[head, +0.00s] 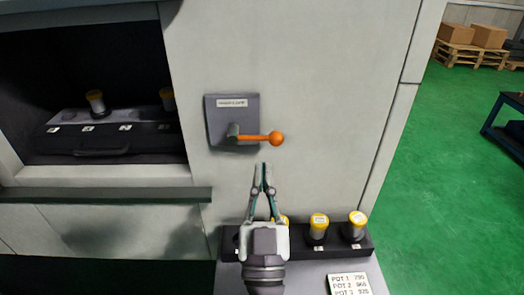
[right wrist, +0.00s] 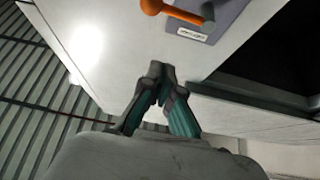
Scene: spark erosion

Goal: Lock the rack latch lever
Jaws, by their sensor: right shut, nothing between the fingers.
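The rack latch lever (head: 258,138) is an orange rod with a ball end, on a grey plate (head: 232,108) with a small label, fixed to the machine's pale front wall. It points to the right, about level. My right gripper (head: 263,166) is shut and empty, just below the lever's ball and apart from it. In the right wrist view the fingertips (right wrist: 160,72) are together, and the orange lever (right wrist: 182,14) shows beyond them, cut by the top edge. My left gripper is not in view.
A dark recess at left holds a rack (head: 110,140) with yellow-capped pots. Below my right gripper, a dark holder (head: 335,250) carries more yellow-capped pots, beside a white card (head: 349,285) listing pots. Green floor (head: 455,150) lies open at right, with a pallet of boxes (head: 475,45) behind.

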